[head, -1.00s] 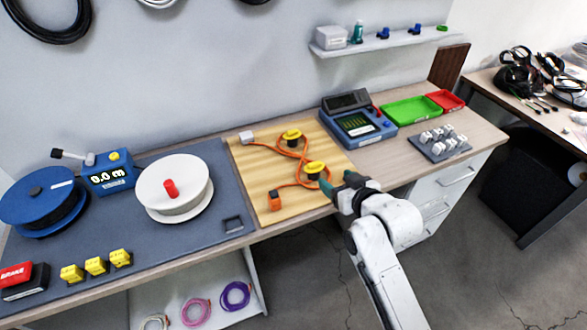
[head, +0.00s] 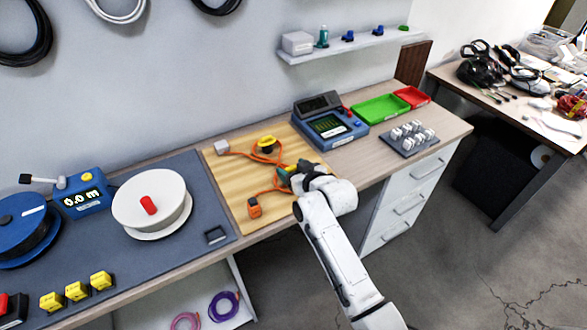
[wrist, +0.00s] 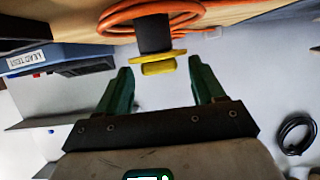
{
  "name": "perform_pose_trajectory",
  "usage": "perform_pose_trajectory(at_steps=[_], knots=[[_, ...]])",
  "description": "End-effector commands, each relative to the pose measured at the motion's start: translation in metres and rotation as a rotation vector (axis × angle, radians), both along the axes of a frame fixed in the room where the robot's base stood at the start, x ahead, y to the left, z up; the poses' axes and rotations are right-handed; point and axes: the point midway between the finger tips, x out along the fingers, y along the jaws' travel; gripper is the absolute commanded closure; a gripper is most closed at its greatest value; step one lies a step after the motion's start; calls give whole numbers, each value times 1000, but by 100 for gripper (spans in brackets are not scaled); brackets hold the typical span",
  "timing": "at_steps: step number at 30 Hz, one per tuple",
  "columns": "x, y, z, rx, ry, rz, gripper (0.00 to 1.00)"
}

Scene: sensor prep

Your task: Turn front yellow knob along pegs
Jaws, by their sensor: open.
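The front yellow knob (wrist: 158,68) shows in the wrist view as a yellow flange with a raised yellow bar on a dark post.
A blue tester (head: 330,125) stands right of the board, with a green tray (head: 380,108) and a red tray (head: 411,97) beyond it. An orange block (head: 254,207) ends the cable near the front. A white reel (head: 150,198) stands to the left.

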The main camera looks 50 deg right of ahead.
Motion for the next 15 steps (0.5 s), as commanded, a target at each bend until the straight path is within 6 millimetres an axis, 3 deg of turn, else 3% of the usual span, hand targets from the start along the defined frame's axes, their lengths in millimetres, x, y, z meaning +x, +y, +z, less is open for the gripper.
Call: perform_pose_trajectory(at_steps=[7,15], knots=[[0,0,0,0,0,0,33],[0,0,0,0,1,0,59]])
